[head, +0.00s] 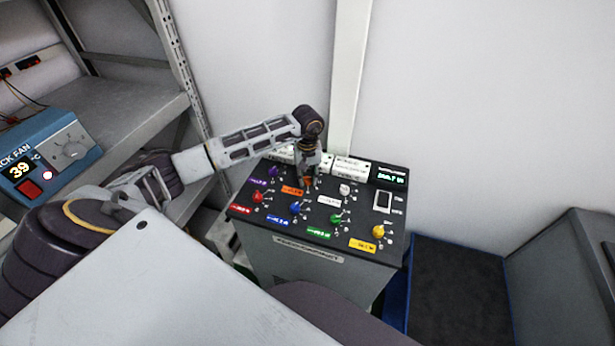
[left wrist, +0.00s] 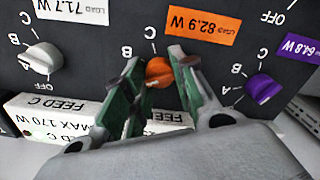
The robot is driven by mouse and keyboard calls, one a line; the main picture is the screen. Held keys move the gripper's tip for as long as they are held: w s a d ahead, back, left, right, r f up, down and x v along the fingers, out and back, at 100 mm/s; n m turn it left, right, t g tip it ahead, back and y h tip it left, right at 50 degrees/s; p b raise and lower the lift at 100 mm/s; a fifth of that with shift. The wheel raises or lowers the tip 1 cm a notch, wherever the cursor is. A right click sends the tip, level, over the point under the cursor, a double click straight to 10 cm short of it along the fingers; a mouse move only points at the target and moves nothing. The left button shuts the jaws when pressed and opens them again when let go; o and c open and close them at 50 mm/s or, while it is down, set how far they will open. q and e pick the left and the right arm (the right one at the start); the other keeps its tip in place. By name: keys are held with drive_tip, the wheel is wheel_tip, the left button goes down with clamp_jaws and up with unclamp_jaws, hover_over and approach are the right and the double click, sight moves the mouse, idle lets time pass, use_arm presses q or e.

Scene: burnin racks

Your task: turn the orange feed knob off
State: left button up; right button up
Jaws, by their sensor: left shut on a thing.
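The orange feed knob (left wrist: 159,72) sits on the dark panel, under an orange label (left wrist: 204,25) reading 82.9 W in the left wrist view. My left gripper (left wrist: 160,80) has its green-padded fingers on both sides of this knob and is shut on it. In the head view my left gripper (head: 307,180) reaches down onto the back row of the panel (head: 362,218), and it mostly hides the orange knob there. The orange label (head: 292,190) shows just left of the fingers. The knob's exact pointer direction is hard to tell. My right gripper is not in view.
A purple knob (left wrist: 262,88) and a white knob (left wrist: 44,58) flank the orange one. Red (head: 257,197), blue (head: 295,208), green (head: 336,218) and yellow (head: 378,231) knobs line the front row. A blue rack fan box (head: 60,150) stands left on a shelf.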

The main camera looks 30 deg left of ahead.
use_arm(q)
drive_tip(key=shift+f+n+b, duration=0.1)
drive_tip(key=shift+n+b, duration=1.25)
drive_tip(key=shift+n, duration=0.55)
drive_tip(key=n+b, duration=0.2)
drive_tip(key=n, duration=0.2)
drive_tip(key=shift+n, duration=0.3)
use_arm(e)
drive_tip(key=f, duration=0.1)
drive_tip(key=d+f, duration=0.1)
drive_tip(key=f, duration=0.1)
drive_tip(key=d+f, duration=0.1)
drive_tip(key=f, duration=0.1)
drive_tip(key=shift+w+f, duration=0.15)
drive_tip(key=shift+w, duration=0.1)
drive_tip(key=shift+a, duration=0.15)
